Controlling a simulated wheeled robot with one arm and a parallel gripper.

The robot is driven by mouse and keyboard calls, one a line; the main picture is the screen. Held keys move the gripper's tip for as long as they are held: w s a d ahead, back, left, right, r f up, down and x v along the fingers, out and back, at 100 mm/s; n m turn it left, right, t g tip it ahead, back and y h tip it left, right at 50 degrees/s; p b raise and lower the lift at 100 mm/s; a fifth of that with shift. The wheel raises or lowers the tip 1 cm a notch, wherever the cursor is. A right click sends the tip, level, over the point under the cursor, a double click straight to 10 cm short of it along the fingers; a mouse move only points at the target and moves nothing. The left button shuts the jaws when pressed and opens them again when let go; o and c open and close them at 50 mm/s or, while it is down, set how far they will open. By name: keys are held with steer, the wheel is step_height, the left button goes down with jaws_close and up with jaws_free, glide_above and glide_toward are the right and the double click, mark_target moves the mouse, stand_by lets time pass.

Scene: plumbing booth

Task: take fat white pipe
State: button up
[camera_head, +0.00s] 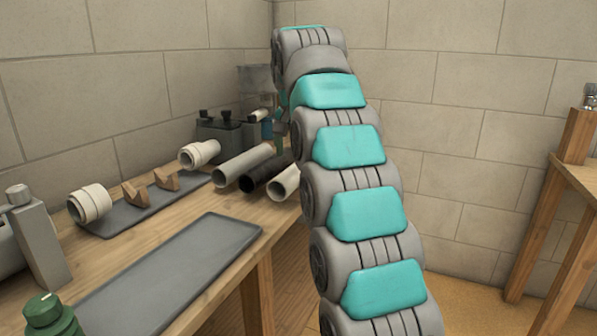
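A thick cream-white pipe (284,187) lies at the right end of the wooden workbench, its open end facing the camera; my arm hides its right side. A black pipe (264,174) lies beside it, and a light grey pipe (243,166) lies left of that. Two short, fat white ribbed pipe pieces lie further left, one near (89,203) and one farther back (200,153). My gripper (281,130) shows only partly, beyond the pipes' near ends and beside my arm. Its fingers are too small and covered to tell whether they are open or shut.
The wooden bench (196,208) runs along the left. A dark grey tray (172,277) lies empty in front. Wooden cradles (152,187) stand on a dark mat. A grey box (38,240) and green bottle (50,315) stand at the near left. Another wooden table (575,170) stands right.

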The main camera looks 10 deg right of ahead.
mark_target(296, 165)
steer(key=shift+w, duration=0.45)
steer(key=shift+p+x, duration=0.3)
steer(key=shift+x, duration=3.5)
steer(key=shift+w+r, duration=0.1)
steer(key=shift+c, duration=0.4)
steer(key=c, duration=1.4)
steer(key=shift+c, duration=0.2)
steer(key=shift+r, duration=1.6)
